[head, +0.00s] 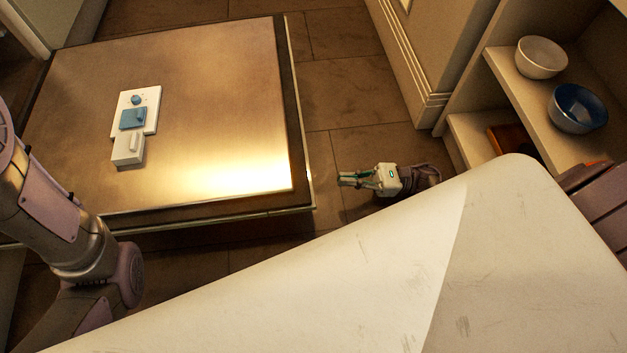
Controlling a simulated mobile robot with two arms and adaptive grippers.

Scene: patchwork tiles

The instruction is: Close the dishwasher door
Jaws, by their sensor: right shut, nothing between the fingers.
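The dishwasher door (215,105) lies folded down, roughly level, with its brownish metallic inner face up. A white and blue dispenser unit (134,120) sits on the left part of that face. My right gripper (346,179) is shut and empty, just right of the door's right edge (299,140), with a small gap between them in the picture. Its fingers point left toward the door. I cannot tell its height relative to the door. My left arm comes in at the left over the floor near the door's front corner; its gripper is out of view.
Open shelves at the right hold a white bowl (541,57) and a blue bowl (577,108). A pale cabinet (440,45) stands at the back right. Dark tiled floor (350,95) is clear between door and cabinet. A pale foreground surface hides much of my right arm.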

